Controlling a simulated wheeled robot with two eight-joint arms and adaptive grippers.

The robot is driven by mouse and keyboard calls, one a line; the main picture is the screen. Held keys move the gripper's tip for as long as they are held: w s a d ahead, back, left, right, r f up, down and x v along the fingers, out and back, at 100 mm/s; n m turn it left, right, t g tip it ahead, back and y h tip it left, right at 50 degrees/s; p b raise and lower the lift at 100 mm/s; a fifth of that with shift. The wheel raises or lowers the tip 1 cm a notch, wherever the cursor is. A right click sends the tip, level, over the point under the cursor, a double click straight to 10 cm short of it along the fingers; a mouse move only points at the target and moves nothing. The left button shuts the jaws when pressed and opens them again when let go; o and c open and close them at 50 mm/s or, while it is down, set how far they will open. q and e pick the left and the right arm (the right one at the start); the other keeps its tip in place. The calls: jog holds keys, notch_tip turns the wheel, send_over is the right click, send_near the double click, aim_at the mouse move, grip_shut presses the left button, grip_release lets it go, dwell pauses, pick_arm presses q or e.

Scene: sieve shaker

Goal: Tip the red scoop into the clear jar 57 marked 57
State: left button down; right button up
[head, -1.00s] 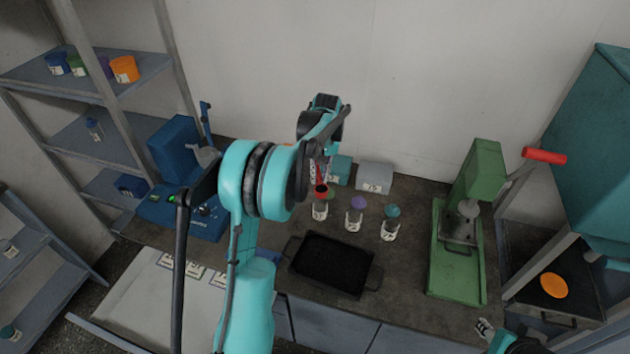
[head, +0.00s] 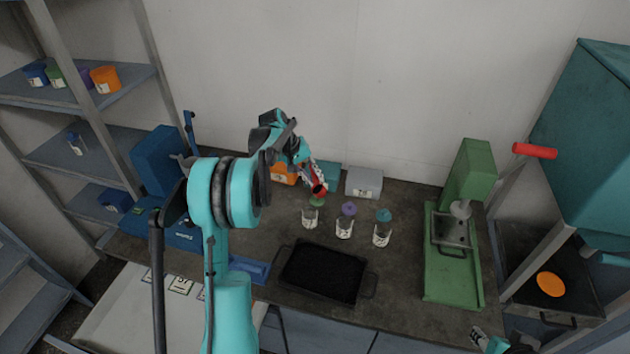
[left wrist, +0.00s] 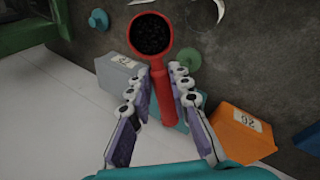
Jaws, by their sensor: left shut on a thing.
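My left gripper (head: 309,174) is shut on the red scoop's handle. The red scoop (head: 319,190) is held above the back of the counter, behind and slightly right of the leftmost clear jar (head: 310,218). In the left wrist view the scoop's bowl (left wrist: 151,36) faces the camera and holds dark granular material. A middle jar (head: 344,229) and a right jar (head: 382,235) stand in the same row. All three have labels, but I cannot read which is 57. My right gripper (head: 480,338) is at the bottom right edge, partly cut off.
Green (head: 317,201), purple (head: 348,208) and teal (head: 384,215) lids lie behind the jars. Orange (head: 283,178), teal (head: 330,173) and grey (head: 364,183) boxes stand at the wall. A black tray (head: 281,262) lies in front, a green press (head: 455,280) right, blue equipment (head: 158,162) left.

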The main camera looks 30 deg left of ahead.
pick_arm(q)
jog(key=shift+s+a+f+t+h+b, duration=0.35)
jog(key=shift+t+h+b, duration=1.3)
jog(key=shift+h+b, duration=0.35)
jog(key=shift+s+a+f+t+h+b, duration=0.3)
jog(key=shift+a+t+h+b, duration=0.1)
jog(key=shift+t+h+b, duration=1.5)
jog(key=shift+s+a+f+t+h+b, duration=0.35)
jog(key=shift+t+h+b, duration=1)
jog(key=shift+h+b, duration=0.65)
jog(key=shift+r+p, duration=0.1)
jog(key=shift+p, duration=0.2)
jog(key=g+y+p, duration=0.1)
jog(key=y+p, duration=0.1)
jog(key=p, duration=0.1)
jog(key=r+g+p, duration=0.1)
jog(key=p, duration=0.1)
jog(key=shift+w+d+g+y, duration=0.25)
jog(key=shift+d+g+y, duration=0.05)
jog(key=shift+y, duration=0.1)
